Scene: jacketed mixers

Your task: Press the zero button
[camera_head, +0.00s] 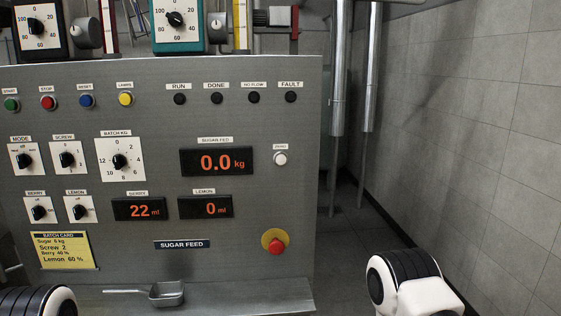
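The zero button (280,158) is a small round white button under a small white label, on the right part of the grey control panel (240,110). It sits to the right of the sugar fed display (217,161), which reads 0.0 kg in red. Nothing covers the button. Neither gripper shows in the head view. Only rounded black and white parts of my arms show at the bottom left and bottom right, apart from the panel.
A red emergency-type button (276,246) on a yellow disc sits below the zero button. A metal scoop (166,293) lies on the ledge (250,296) under the panel. Vertical pipes (339,80) and a grey tiled wall (470,130) stand at the right.

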